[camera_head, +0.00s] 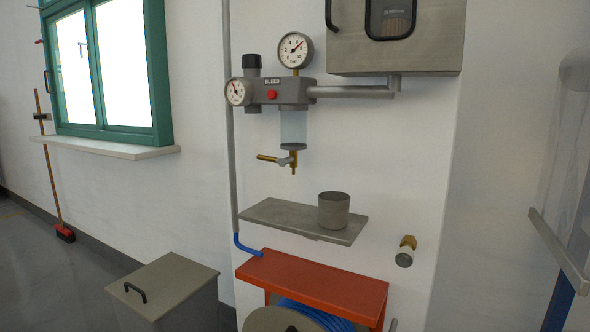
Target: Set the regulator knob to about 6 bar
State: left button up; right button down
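The regulator unit (285,92) is fixed to the white wall at the upper middle. Its black regulator knob (252,62) sits on top at the left. A round gauge (295,50) stands above the unit, its needle pointing to the upper right. A second gauge (238,92) faces out at the unit's left end, its needle to the upper left. The scale numbers are too small to read. A red button (272,95) is beside the label "BLEED". Neither of my grippers is in view.
Below the unit are a clear bowl (293,127) and a brass drain valve (270,158). A grey shelf (275,215) holds a grey cup (334,210). A red hose-reel bracket (310,283), a lidded bin (162,285) and a grey cabinet (420,45) are around it.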

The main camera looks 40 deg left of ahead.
aim_at(248, 61)
jog(key=u, duration=1.3)
